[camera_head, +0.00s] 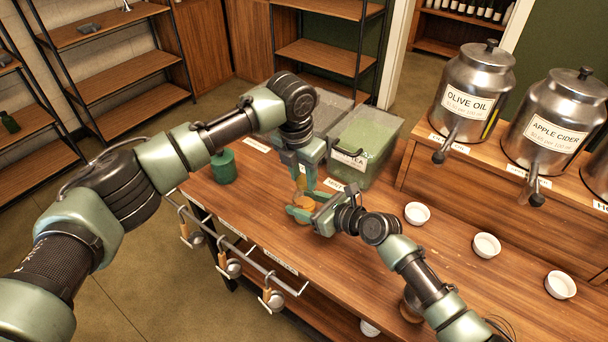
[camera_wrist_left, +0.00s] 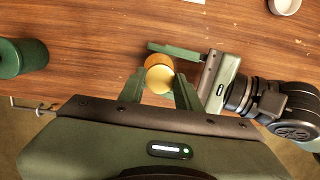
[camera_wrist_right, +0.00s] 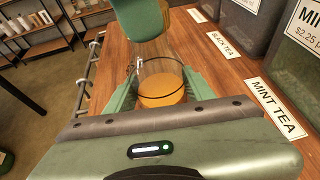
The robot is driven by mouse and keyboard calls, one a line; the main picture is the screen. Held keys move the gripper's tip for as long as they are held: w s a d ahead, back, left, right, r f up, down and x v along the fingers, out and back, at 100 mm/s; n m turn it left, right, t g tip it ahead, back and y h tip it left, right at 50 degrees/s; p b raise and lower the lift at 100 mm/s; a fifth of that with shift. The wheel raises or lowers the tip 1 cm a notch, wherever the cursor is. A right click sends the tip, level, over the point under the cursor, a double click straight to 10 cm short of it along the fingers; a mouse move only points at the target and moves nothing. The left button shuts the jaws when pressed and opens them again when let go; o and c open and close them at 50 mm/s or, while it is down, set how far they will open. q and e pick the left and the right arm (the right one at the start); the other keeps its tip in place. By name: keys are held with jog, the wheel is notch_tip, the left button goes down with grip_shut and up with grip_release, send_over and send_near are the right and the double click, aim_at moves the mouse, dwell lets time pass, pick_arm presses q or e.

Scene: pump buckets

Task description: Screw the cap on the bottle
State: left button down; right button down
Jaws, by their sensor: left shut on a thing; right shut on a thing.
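A small clear bottle (camera_wrist_right: 160,88) with amber liquid stands over the wooden counter. My right gripper (camera_head: 303,203) is shut around its sides, one finger on each side. My left gripper (camera_head: 301,178) points straight down above the bottle, its fingers close to the bottle's top. In the left wrist view a round yellowish disc, seemingly the cap (camera_wrist_left: 160,78), lies between the left fingertips, with an amber edge behind it. I cannot tell whether the cap and rim touch.
A green canister (camera_head: 223,167) stands left on the counter (camera_head: 330,260). A green bin (camera_head: 365,140) is behind the grippers. Several white bowls (camera_head: 417,213) lie to the right, below steel dispensers (camera_head: 476,85). Scoops (camera_head: 231,267) hang from the front rail. The counter's front middle is clear.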

pick_arm(q)
jog(key=shift+m, duration=0.8)
jog(key=c, duration=1)
grip_release()
jog(key=shift+r, duration=2.25)
jog(key=shift+c, duration=0.3)
